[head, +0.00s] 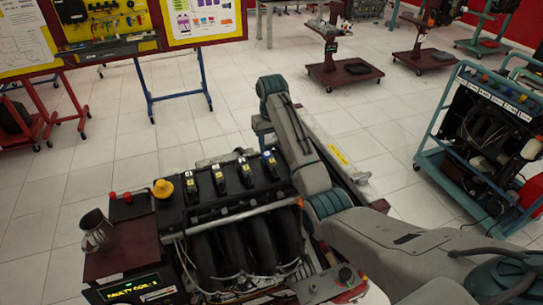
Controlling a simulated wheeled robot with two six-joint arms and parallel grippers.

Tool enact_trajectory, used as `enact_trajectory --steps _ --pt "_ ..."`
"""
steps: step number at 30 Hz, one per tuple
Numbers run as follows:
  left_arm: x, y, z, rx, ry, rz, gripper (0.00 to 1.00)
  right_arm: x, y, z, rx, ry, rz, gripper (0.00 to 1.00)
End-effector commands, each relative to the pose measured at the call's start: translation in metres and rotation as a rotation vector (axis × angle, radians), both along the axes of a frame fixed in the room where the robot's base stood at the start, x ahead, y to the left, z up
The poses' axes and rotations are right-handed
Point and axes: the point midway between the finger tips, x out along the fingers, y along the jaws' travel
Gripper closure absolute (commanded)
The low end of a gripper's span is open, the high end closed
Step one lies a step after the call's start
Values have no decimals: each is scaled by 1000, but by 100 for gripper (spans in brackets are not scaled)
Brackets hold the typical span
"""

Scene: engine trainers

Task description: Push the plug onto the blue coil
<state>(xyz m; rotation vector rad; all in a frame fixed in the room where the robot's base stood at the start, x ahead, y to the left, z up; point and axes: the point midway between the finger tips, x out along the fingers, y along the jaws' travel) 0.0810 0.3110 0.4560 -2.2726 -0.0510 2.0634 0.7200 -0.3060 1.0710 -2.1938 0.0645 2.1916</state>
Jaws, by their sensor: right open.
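A row of several dark ignition coils with yellow marks lies along the top of the engine. The coil at the right end has a bluish top and looks like the blue coil (269,160). I cannot make out the plug apart from the dark coil parts. My right arm comes in from the lower right, and its wrist bends down just beyond the blue coil. My right gripper (263,140) is small and partly hidden there; it is open. I cannot tell whether it touches the plug. My left gripper is not in view.
Another trainer cart (485,140) stands at the right. The tiled floor behind is largely clear.

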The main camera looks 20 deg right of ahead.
Motion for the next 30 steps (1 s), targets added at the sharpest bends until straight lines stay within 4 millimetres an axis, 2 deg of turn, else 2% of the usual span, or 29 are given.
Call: enact_trajectory --steps 1,7,30 --pt "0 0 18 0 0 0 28 0 0 22 0 -1 0 55" --pt "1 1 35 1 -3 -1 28 0 0 38 0 1 0 55" --pt "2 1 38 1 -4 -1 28 0 0 42 0 0 0 55"
